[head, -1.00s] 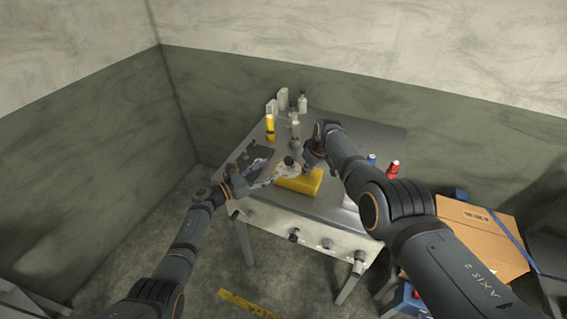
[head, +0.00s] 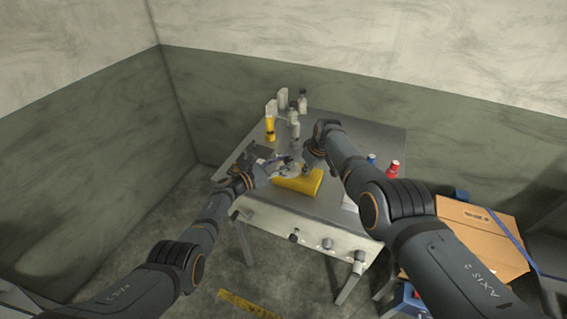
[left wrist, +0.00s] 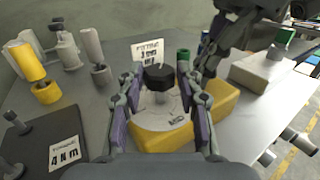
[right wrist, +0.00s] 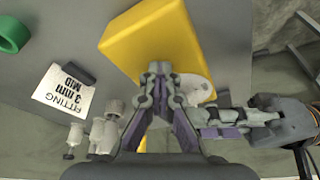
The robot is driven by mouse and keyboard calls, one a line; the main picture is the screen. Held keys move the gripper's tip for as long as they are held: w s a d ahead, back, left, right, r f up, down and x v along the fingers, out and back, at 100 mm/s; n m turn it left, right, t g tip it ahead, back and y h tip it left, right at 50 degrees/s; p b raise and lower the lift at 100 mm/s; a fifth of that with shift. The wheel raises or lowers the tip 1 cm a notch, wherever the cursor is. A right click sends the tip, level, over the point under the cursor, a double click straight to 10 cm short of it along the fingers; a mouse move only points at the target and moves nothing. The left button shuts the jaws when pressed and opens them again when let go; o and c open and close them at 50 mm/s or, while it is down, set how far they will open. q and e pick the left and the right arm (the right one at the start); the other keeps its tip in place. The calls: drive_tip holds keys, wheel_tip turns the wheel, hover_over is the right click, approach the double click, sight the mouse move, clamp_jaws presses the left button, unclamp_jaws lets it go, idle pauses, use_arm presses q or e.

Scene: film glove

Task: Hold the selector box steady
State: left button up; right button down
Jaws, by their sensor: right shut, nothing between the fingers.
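The selector box is a yellow block (head: 303,183) on the grey table, with a pale round plate and a black knob (left wrist: 160,76) on top. My left gripper (head: 278,166) reaches it from the left. In the left wrist view its fingers (left wrist: 163,88) are spread on either side of the knob and plate, and yellow body shows beyond the right finger. Whether they touch is unclear. My right gripper (head: 307,163) is shut and empty over the box; its closed tips (right wrist: 160,72) overlap the yellow body (right wrist: 155,35) in the right wrist view.
A yellow cylinder (head: 270,127) and grey fittings (head: 294,125) stand towards the back. A dark plate (left wrist: 45,140) with a "4 N m" card lies at left. A fitting card (right wrist: 63,90), a green ring (right wrist: 12,34) and a red bottle (head: 392,170) are also on the table.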

use_arm(q)
drive_tip(key=shift+d+f, duration=0.1)
drive_tip(key=c, duration=0.5)
drive_tip(key=shift+s+d+n+t+y, duration=0.15)
drive_tip(key=shift+n+t+y, duration=0.4)
drive_tip(key=shift+t+y, duration=0.05)
drive_tip(key=shift+s+d+n+t+y, duration=0.1)
drive_tip(key=shift+s+n+t+y, duration=0.05)
drive_tip(key=shift+n+t+y, duration=0.45)
drive_tip(key=shift+d+n+t+y, duration=0.1)
drive_tip(key=shift+n+t+y, duration=1)
drive_tip(key=shift+y, duration=0.5)
drive_tip(key=o, duration=1.2)
drive_tip(key=shift+c, duration=0.2)
drive_tip(key=shift+s, duration=0.1)
drive_tip(key=v, duration=1.2)
